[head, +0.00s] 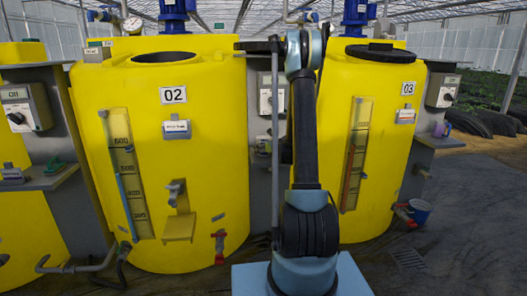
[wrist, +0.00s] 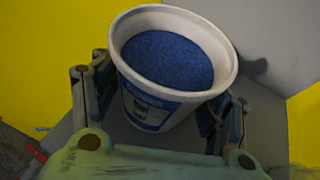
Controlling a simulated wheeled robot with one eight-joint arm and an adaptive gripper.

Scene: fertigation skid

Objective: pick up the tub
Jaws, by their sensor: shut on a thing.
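The tub (wrist: 150,108) is white with a thick pale rim and a blue printed label. It is filled with blue granular material. In the wrist view it sits between the fingers of my gripper (wrist: 163,85), one finger on each side of its wall, and the gripper is shut on it. The tub looks slightly tilted in that view. Grey surfaces lie behind and below it; I cannot tell whether its base touches anything. In the head view my arm hides the gripper and the tub.
Yellow tank 02 (head: 195,200) stands left of my arm and yellow tank 03 (head: 390,145) right, with a grey panel (head: 262,190) between them. Pipes (head: 85,267) run low at left. The floor at right is mostly clear.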

